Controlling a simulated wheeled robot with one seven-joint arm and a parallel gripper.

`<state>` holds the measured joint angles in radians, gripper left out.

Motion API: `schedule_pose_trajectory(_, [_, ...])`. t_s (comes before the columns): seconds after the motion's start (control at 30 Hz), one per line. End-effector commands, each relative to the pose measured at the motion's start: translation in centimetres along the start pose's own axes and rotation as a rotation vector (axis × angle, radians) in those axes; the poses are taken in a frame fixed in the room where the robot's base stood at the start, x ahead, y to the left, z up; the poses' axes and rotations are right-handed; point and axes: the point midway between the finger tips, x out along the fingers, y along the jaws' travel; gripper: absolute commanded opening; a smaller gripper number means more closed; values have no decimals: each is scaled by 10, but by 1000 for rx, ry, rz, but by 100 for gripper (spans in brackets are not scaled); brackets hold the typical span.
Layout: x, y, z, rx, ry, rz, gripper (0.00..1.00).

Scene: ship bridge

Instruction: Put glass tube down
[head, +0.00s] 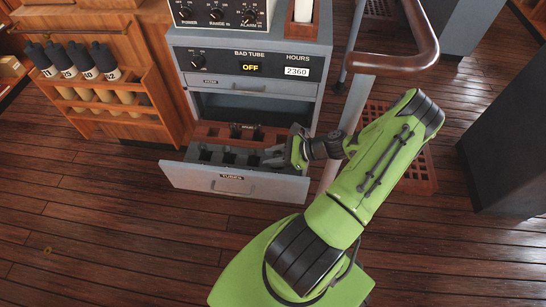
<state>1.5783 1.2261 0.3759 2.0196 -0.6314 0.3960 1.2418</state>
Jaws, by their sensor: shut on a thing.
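The open drawer (192,179) labelled TUBES sticks out from the lower part of the grey cabinet. It holds a dark insert with slots, and a few small dark pieces stand at its back. My gripper (271,156) is at the right side of the drawer, low over the slots, reaching in from the right. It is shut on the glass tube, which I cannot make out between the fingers. Whether the tube touches the insert is too small to tell.
The grey cabinet (181,62) shows BAD TUBE, OFF and HOURS 2360. A wooden rack (150,123) with several dark-capped bottles stands left. A curved handrail (388,64) rises right of the cabinet, close behind my arm. A dark block (510,130) stands far right. The front wooden floor is clear.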

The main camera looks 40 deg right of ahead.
Motion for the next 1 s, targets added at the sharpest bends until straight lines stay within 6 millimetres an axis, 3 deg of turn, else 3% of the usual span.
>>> schedule_pose_trajectory(0.07, [1, 0, -2, 1, 0, 0, 5])
schedule_pose_trajectory(0.1, [2, 0, -3, 1, 0, 0, 37])
schedule_pose_trajectory(0.27, [1, 0, -2, 1, 0, 0, 61])
schedule_pose_trajectory(0.57, [-1, 0, 1, 0, 0, 0, 61])
schedule_pose_trajectory(0.83, [-55, -1, 2, 1, 3, -4, 61])
schedule_pose_trajectory(1.0, [-75, 0, 2, 0, 1, -2, 61])
